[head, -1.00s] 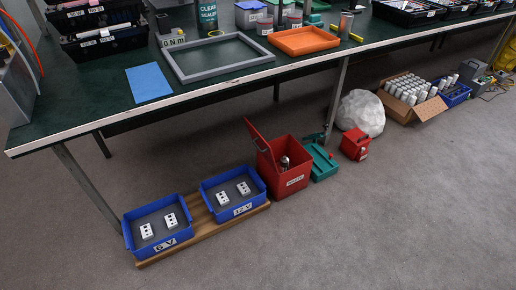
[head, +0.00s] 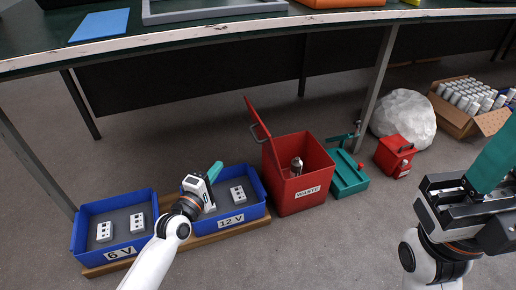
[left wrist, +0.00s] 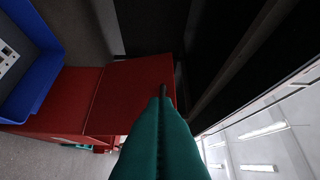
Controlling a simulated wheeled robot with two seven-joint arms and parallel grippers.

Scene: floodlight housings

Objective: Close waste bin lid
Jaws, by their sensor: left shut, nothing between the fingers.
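The red waste bin (head: 297,197), labelled WASTE, stands on the floor right of the blue trays. Its red lid (head: 259,119) is open, raised on the bin's left side and tilted left, with a grey handle (head: 256,133) on its outer face. A metal object (head: 296,166) shows inside the bin. My left gripper (head: 216,171) is shut and empty above the 12 V tray, left of the lid and apart from it in the head view. In the left wrist view its teal fingers (left wrist: 163,100) overlap the red lid (left wrist: 137,85); contact cannot be told. My right gripper (head: 490,168) is at the right edge, its fingertips partly out of view.
Blue trays marked 6 V (head: 118,254) and 12 V (head: 236,219) sit on a wooden board. A teal tool (head: 348,182), a red box (head: 394,157) and a white bag (head: 404,118) lie right of the bin. The workbench edge (head: 230,34) runs behind. The floor in front is clear.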

